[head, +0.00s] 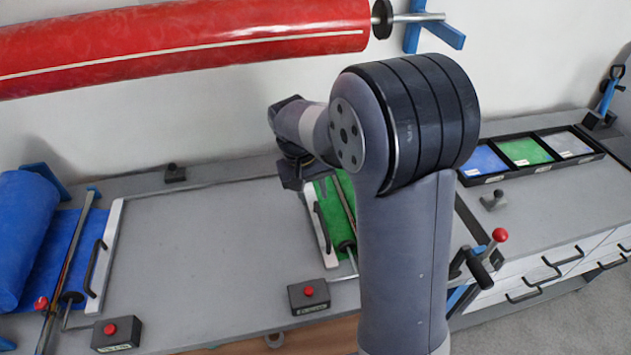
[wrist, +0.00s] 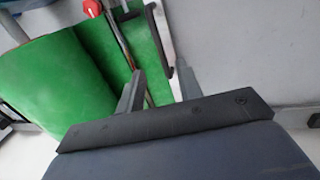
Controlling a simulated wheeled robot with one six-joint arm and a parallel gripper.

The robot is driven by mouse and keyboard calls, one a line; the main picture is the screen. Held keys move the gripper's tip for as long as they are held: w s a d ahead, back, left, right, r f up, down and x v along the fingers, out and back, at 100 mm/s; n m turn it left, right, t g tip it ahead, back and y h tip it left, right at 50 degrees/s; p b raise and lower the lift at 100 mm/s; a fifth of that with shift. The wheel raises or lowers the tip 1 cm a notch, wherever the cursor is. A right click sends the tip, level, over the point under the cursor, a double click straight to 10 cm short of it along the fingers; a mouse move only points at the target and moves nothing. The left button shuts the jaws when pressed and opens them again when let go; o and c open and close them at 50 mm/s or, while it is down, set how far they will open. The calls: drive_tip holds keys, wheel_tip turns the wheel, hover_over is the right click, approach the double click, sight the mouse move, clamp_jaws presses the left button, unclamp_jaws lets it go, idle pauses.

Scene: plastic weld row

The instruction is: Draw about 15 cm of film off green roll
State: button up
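The green roll (wrist: 55,85) lies at the left of the wrist view; in the head view my arm hides it. Green film (wrist: 120,55) runs from it, under a metal rod (wrist: 118,40), to a white bar (wrist: 161,30). In the head view, part of the green film (head: 331,228) shows beside the white bar (head: 318,228) and its black handle (head: 322,227). My gripper (wrist: 160,90) is open, its two fingers apart above the film and the white bar, with nothing seen between them. In the head view my gripper (head: 291,172) is partly hidden, above the table.
A grey table (head: 210,240) lies clear between the green film and a blue roll (head: 22,235) at left. A red roll (head: 180,40) hangs above. Two red-button boxes (head: 309,296) (head: 117,334) stand at the front. A tray of coloured samples (head: 528,152) is at right.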

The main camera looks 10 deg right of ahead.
sight(321, 220)
drive_tip(key=f, duration=0.3)
drive_tip(key=d+f, duration=0.1)
drive_tip(key=f, duration=0.2)
drive_tip(key=w+d+f, duration=0.1)
drive_tip(key=f, duration=0.3)
drive_tip(key=shift+d+f+p, duration=0.1)
drive_tip(key=shift+p, duration=0.3)
clamp_jaws()
